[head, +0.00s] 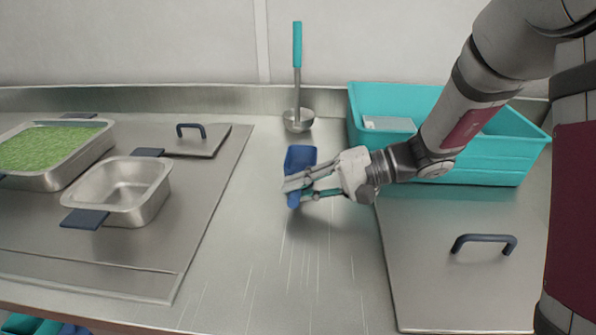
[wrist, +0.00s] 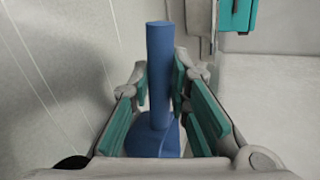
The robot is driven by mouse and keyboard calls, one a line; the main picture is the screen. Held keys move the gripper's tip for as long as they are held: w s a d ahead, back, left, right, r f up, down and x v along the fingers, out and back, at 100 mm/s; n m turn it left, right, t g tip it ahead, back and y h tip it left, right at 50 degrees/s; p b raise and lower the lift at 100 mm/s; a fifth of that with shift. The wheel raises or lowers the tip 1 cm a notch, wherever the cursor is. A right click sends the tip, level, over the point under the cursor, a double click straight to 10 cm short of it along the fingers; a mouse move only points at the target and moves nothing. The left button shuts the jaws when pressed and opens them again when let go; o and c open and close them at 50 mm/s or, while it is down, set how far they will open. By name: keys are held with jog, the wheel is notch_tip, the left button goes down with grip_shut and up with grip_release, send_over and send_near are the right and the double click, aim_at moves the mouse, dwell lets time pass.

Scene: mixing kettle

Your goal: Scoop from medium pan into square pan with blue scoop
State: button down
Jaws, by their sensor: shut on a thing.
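My gripper (head: 305,187) is shut on the handle of the blue scoop (head: 300,156), over the middle of the steel counter. The wrist view shows the scoop's blue handle (wrist: 160,65) between the teal finger pads. Whether the scoop touches the counter is unclear. At the left, a medium pan (head: 65,178) holds green bits (head: 52,146). A smaller, empty square pan (head: 162,184) with dark blue handles stands to its right, apart from my gripper.
A ladle with a teal handle (head: 297,45) stands at the back. A teal bin (head: 460,168) is behind my arm. A steel lid (head: 205,146) lies behind the square pan; another lid (head: 440,285) is at the right. The front middle counter (head: 275,265) is clear.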

jog(key=shift+r+p, duration=1.5)
jog(key=shift+r, duration=1.55)
